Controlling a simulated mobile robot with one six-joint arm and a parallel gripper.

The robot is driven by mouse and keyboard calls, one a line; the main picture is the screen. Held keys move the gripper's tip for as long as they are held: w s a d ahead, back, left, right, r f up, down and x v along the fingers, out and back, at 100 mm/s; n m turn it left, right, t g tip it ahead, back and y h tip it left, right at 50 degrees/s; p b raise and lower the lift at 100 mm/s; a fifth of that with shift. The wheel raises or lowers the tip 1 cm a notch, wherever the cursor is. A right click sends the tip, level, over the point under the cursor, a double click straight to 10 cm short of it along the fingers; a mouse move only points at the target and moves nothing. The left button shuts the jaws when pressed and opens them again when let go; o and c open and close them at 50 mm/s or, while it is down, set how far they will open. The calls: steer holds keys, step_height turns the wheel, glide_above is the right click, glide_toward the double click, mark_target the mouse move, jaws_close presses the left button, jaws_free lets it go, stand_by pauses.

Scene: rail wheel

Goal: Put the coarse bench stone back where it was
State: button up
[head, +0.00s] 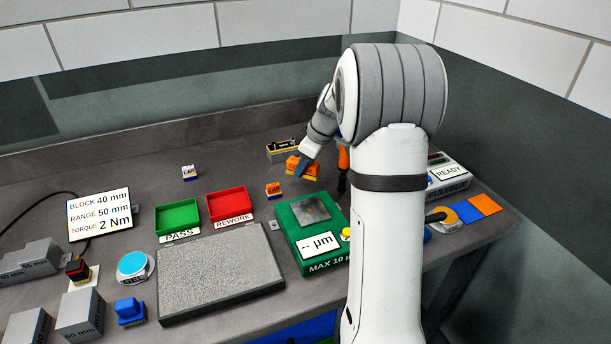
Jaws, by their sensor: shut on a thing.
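My gripper (302,168) reaches down at the back of the bench, right of centre. It is shut on an orange block (294,164) with a dark label that I cannot read. Part of the block is hidden by the gripper, and I cannot tell whether it touches the bench. This block appears to be the coarse bench stone, but the label does not confirm it. A dark-topped block (283,149) with a pale front lies just behind it. The place the stone came from is not clearly marked in this view.
A speckled grey plate (220,272) fills the front. Bench (150,165) is clear at back left.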

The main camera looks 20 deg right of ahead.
mark_target(304, 175)
steer(key=shift+s+f, duration=0.1)
steer(key=shift+f, duration=1.75)
steer(key=o, duration=1.1)
steer(key=shift+f, duration=0.1)
